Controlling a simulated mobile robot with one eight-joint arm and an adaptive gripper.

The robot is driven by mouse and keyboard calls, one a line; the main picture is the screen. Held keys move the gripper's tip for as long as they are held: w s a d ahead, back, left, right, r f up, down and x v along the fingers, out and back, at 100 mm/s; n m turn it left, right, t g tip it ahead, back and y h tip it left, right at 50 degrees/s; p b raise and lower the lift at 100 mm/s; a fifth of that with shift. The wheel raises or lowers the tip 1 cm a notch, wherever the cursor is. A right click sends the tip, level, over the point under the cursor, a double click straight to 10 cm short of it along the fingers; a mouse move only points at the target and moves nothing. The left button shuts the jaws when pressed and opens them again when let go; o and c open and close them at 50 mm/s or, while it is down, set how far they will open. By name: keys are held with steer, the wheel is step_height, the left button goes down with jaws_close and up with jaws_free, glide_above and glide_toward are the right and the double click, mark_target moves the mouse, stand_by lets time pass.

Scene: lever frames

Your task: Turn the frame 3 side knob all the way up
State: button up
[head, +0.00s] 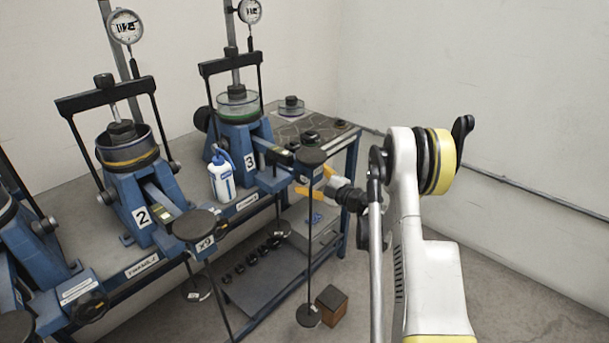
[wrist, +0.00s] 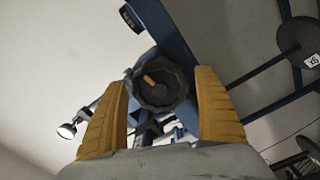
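In the wrist view a dark, ridged round knob (wrist: 165,92) with a short orange mark sits between the two yellow-orange fingers of my gripper (wrist: 163,75). The fingers are spread on either side of the knob, with narrow gaps visible. The mark lies left of the knob's centre. In the head view my gripper (head: 307,182) is at the front right of frame 3. I cannot clearly make out the knob there.
A black hanging weight disc (head: 313,157) on a rod is close to my gripper. A white bottle (head: 222,176) stands left of it. Frame 2 (head: 142,207) is further left. A brown block (head: 331,305) lies on the floor. The floor at the right is clear.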

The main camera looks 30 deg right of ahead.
steer(key=shift+s, duration=0.1)
steer(key=v, duration=0.6)
stand_by(0.3)
